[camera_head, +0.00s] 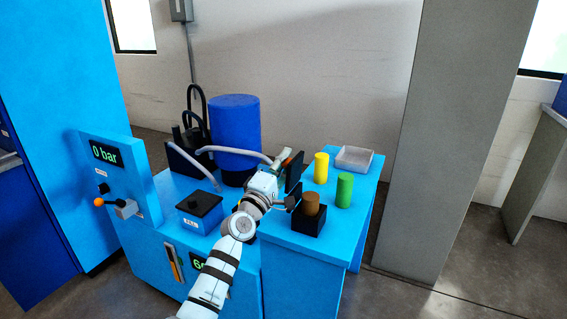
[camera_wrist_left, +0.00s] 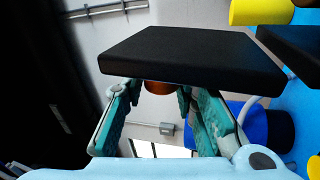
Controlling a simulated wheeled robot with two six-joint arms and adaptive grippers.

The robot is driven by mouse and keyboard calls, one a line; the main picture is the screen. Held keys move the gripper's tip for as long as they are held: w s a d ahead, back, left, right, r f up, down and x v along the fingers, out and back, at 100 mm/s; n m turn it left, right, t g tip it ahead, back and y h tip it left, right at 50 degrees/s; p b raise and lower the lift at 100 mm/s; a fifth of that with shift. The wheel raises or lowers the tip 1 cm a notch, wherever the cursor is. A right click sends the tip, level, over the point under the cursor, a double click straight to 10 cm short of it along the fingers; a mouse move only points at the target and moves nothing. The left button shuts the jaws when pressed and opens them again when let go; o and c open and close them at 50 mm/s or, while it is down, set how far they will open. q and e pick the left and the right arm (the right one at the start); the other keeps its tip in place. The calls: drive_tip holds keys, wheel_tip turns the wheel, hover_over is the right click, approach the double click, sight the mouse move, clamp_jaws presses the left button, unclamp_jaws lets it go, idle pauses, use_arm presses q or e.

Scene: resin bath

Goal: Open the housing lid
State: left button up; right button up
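My left gripper (camera_head: 284,158) is shut on the knob of a black square lid (camera_head: 294,172), held tilted nearly upright above the blue bench. In the left wrist view the black lid (camera_wrist_left: 190,55) spans the fingertips, with its copper-coloured knob (camera_wrist_left: 158,88) between the teal fingers. A black open-topped box (camera_head: 308,222) stands on the bench just below and to the right of the gripper, apart from the lid. A brown cylinder (camera_head: 312,203) stands upright in this box. My right gripper is not in view.
A yellow cylinder (camera_head: 321,167), a green cylinder (camera_head: 345,189) and a grey tray (camera_head: 354,158) stand on the bench's right part.

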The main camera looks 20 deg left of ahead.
use_arm(q)
drive_tip(key=o, duration=0.3)
drive_tip(key=v, duration=1.2)
